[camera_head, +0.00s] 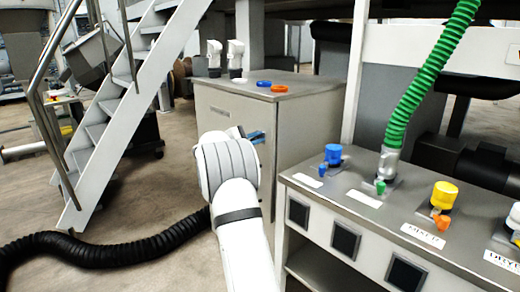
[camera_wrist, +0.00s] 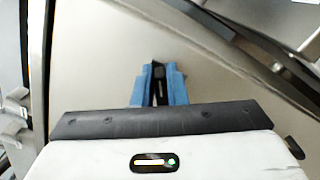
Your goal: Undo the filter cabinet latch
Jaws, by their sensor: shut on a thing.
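The filter cabinet (camera_head: 295,122) is a beige-grey box with a grey top, standing behind my arm. Its pale panel (camera_wrist: 95,60) fills the middle of the wrist view. The latch (camera_wrist: 158,72) is a small dark piece between my blue fingers, and only part of it shows. My gripper (camera_wrist: 158,88) is shut on the latch, with its fingertips at the panel. In the head view, the blue fingers of my gripper (camera_head: 256,137) show at the cabinet's face, and the latch cannot be made out there.
A grey bench (camera_head: 330,204) with valves and a green hose (camera_head: 425,80) stands at the right. A black hose (camera_head: 105,250) crosses the floor, and metal stairs (camera_head: 130,95) rise at the left.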

